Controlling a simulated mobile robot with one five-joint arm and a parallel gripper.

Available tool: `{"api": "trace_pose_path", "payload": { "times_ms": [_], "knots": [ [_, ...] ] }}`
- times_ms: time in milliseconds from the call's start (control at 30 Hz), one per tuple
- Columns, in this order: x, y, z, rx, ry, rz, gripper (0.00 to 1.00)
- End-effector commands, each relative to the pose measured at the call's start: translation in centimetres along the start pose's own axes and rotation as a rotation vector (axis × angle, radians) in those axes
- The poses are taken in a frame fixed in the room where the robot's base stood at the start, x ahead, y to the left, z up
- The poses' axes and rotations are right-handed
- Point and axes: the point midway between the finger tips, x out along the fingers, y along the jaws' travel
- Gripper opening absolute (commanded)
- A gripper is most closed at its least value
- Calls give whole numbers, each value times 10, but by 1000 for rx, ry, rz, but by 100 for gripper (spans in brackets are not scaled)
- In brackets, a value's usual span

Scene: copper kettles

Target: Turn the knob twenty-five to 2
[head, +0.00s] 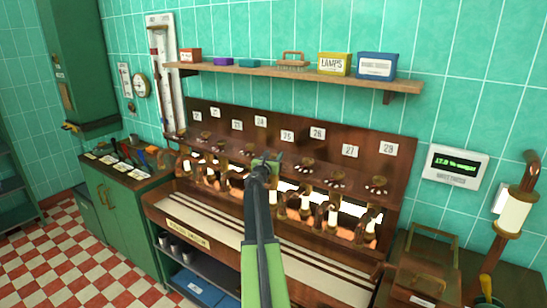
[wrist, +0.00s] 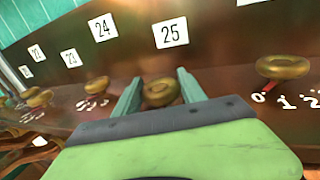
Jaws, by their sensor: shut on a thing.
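Knob twenty-five is a round brass knob (wrist: 161,93) below the white plate "25" (wrist: 171,33) on the brown panel. In the wrist view it sits between the two fingers of my gripper (wrist: 157,95), which are closed on its sides. Its pointer and its printed numbers are hidden behind the gripper's body, so I cannot tell its setting. In the head view my gripper (head: 267,160) reaches the panel below plate "25" (head: 287,135) and covers most of the knob.
The knob to the right (wrist: 284,67) has a red pointer near 0, with 1 and 2 beside it. Another brass knob (wrist: 97,84) is close on the left. A shelf (head: 290,75) with boxes hangs above. Copper kettles and pipes (head: 333,212) stand below the panel.

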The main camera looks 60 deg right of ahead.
Motion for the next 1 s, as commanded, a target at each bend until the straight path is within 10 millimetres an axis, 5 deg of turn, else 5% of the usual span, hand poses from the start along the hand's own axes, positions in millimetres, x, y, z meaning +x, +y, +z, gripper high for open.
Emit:
{"api": "trace_pose_path", "payload": {
  "times_ms": [233,567,600,733,1000],
  "knots": [
    [0,-1,0,0,0,170,8],
    [0,0,0,0,0,186,8],
    [0,0,0,0,0,186,52],
    [0,0,0,0,0,185,69],
    [0,0,0,0,0,184,69]
  ]
}}
